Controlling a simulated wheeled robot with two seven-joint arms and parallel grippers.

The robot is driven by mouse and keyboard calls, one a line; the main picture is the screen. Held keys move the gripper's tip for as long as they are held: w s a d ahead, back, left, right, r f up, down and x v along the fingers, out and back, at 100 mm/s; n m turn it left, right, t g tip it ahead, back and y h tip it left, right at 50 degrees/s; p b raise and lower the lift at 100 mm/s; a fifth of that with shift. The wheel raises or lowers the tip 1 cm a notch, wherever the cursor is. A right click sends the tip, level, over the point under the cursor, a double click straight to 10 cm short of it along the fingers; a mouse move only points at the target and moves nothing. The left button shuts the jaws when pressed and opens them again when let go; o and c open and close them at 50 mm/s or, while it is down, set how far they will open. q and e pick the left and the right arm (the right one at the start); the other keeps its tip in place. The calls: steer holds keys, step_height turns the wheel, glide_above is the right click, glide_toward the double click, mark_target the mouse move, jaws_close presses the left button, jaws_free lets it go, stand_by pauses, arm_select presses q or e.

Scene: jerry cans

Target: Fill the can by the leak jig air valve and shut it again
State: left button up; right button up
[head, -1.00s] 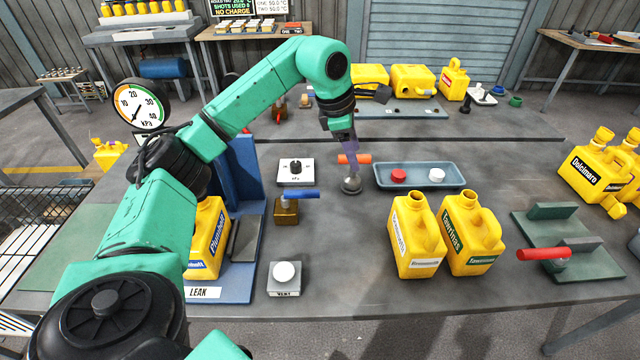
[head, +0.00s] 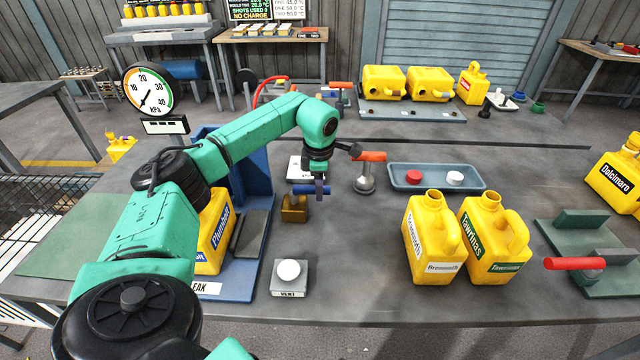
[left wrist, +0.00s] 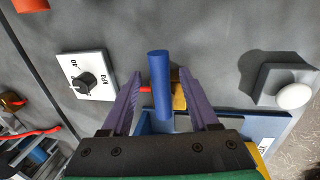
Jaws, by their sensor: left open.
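The leak jig (head: 262,200) is a blue stand with a LEAK label. A yellow Plumbolt can (head: 213,235) sits in it, partly hidden by my left arm. The air valve beside it has a brass body (head: 294,208) and a blue lever (head: 304,190), which lies sideways in the head view. My left gripper (head: 320,188) is open at this lever. In the left wrist view the blue lever (left wrist: 160,95) lies between its two purple fingers, with a gap on each side. The kPa gauge (head: 148,91) has its needle pointing to the lower left. My right gripper is not in view.
A white-knobbed vent block (head: 289,277) stands in front of the valve. A kPa dial plate (left wrist: 86,82) is behind it. An orange-handled metal post (head: 366,176) is close right, then a tray (head: 437,188) and two yellow cans (head: 432,238). Bare table lies between valve and cans.

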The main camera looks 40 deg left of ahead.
arm_select(q)
steer(key=shift+f, duration=0.35)
jaws_close()
stand_by(1.2)
